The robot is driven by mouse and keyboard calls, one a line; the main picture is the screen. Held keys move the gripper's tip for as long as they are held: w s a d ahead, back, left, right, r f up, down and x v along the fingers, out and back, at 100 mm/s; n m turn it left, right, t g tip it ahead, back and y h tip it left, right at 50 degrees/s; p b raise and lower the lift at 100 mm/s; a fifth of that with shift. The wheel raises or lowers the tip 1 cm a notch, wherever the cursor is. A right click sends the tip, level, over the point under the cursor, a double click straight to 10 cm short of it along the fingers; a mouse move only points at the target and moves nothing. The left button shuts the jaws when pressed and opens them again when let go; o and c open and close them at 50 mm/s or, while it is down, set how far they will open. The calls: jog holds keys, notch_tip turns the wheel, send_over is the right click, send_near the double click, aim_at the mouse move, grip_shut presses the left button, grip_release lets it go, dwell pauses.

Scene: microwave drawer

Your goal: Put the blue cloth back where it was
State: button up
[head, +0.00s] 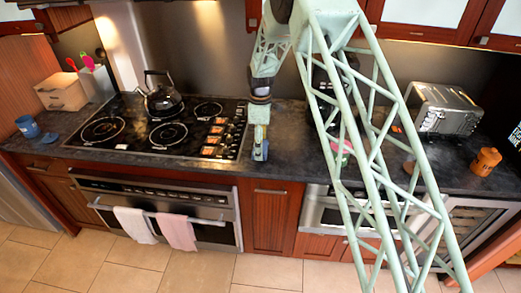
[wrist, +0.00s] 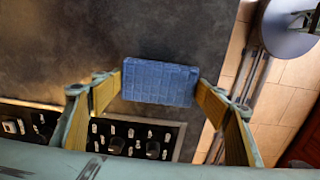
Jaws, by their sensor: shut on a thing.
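The blue cloth (wrist: 160,82) is a small folded block with a grid texture. In the wrist view it sits between the two yellow-padded fingers of my gripper (wrist: 160,85), which are shut on it from both sides. In the head view my gripper (head: 260,150) points down near the counter's front edge, just right of the cooktop. Only a small part of the cloth (head: 258,155) shows there. I cannot tell whether the cloth touches the counter (head: 285,150) or hangs just above it.
The black cooktop (head: 160,125) with a kettle (head: 163,98) lies to the left. A white towel (head: 135,225) and a pink towel (head: 176,231) hang on the oven handle. A toaster (head: 445,108) and an orange jar (head: 485,162) stand right. My arm hides part of the counter.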

jog(key=shift+f, duration=0.9)
jog(key=shift+f, duration=0.15)
jog(key=o, duration=1)
jog(key=shift+c, duration=0.2)
jog(key=shift+r, duration=0.2)
notch_tip(320, 180, up, 11)
jog(key=shift+r, duration=0.45)
